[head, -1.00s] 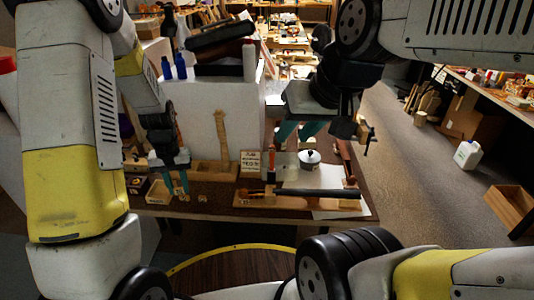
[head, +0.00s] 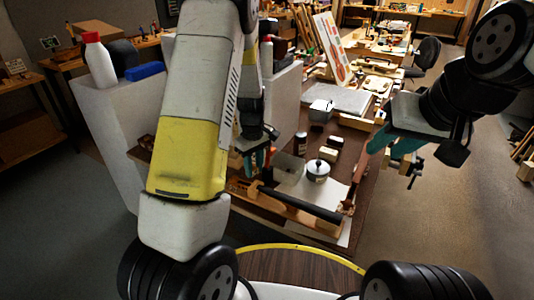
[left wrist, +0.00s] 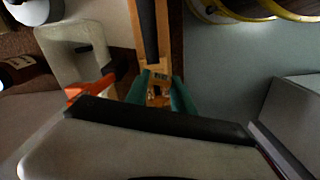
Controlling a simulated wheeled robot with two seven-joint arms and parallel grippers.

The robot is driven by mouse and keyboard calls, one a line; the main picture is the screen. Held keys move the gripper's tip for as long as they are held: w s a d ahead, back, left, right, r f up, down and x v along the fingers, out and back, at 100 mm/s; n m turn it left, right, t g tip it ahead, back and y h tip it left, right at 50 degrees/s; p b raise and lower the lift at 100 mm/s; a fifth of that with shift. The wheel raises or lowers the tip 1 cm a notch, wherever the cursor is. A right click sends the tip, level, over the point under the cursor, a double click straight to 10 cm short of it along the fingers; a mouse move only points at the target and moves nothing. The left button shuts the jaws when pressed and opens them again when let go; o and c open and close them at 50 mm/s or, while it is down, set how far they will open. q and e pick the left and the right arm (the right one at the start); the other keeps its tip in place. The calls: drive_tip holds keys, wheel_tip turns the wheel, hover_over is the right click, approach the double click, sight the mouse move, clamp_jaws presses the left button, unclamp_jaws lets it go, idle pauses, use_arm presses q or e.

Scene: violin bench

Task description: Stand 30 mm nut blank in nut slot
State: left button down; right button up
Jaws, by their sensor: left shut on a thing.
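The violin neck with its black fingerboard (head: 302,204) lies in a wooden holder (head: 290,213) on the bench. In the left wrist view the fingerboard (left wrist: 149,28) runs up from between my fingers. My left gripper (head: 257,158) is over the neck's left end; its teal fingers also show in the left wrist view (left wrist: 158,94). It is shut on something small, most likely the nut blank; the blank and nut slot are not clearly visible. My right gripper (head: 393,148) has its fingers apart, seemingly empty, over the bench's right edge.
A round lidded pot (head: 318,171) stands behind the neck on white paper (head: 300,186). A dark bottle (head: 300,143) and small blocks (head: 328,154) stand nearby. A black clamp (head: 415,174) sits at the right bench edge. Open floor lies to the right.

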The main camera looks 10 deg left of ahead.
use_arm(q)
drive_tip(key=n, duration=0.2)
drive_tip(key=w+n, duration=0.1)
drive_tip(key=shift+w+d+n, duration=0.1)
drive_tip(key=shift+w+n, duration=0.1)
drive_tip(key=shift+n, duration=0.2)
hover_over(256, 187)
drive_tip(key=shift+f, duration=2.45)
drive_tip(key=shift+f, duration=0.35)
drive_tip(key=shift+f, duration=0.25)
drive_tip(key=shift+f, duration=0.45)
idle(0.5)
drive_tip(key=c, duration=1)
unclamp_jaws()
drive_tip(key=shift+s, duration=0.1)
